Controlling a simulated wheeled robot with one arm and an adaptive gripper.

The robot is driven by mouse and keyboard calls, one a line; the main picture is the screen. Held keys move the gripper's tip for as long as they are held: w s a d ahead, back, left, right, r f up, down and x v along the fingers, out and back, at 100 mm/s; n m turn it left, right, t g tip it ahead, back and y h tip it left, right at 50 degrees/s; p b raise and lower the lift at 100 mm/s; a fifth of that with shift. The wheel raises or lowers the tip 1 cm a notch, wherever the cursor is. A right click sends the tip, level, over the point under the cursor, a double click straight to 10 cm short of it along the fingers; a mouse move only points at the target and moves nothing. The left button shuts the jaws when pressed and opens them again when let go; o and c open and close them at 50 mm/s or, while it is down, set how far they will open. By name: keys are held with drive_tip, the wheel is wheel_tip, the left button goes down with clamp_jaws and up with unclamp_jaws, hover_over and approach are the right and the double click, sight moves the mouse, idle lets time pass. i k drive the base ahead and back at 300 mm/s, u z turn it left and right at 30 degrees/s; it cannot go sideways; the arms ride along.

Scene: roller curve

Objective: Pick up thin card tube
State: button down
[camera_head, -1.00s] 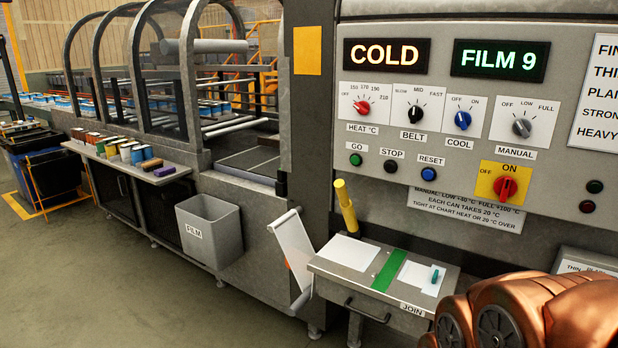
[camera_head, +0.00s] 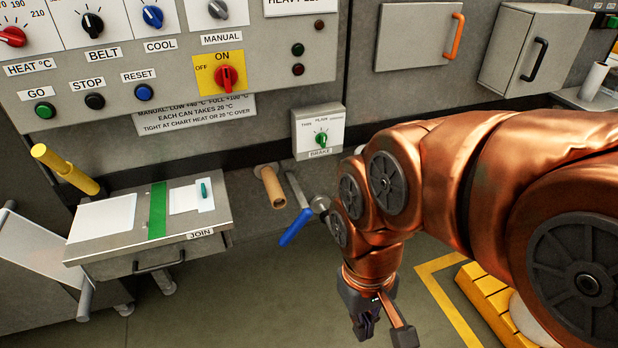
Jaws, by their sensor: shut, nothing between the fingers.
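A brown card tube (camera_head: 273,188) sits on a short holder below the brake box, tilted towards me; I cannot tell whether it is the thin one. A blue-handled lever (camera_head: 295,227) is just right of it. My gripper (camera_head: 367,322) hangs low at the bottom of the view, to the right of and below the tube in the picture. It is shut and empty, apart from the tube. My copper arm covers part of the panel and floor behind it.
The BRAKE box (camera_head: 319,132) is above the tube. A yellow pallet (camera_head: 488,305) lies at lower right. The floor below the tube looks clear.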

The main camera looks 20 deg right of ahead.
sight(273, 188)
drive_tip(key=k, duration=0.65)
drive_tip(key=u, duration=0.75)
drive_tip(key=i, duration=0.6)
drive_tip(key=u, duration=0.75)
drive_tip(key=i, duration=1.3)
drive_tip(key=z, duration=1.15)
drive_tip(key=i, duration=0.25)
drive_tip(key=z, duration=0.35)
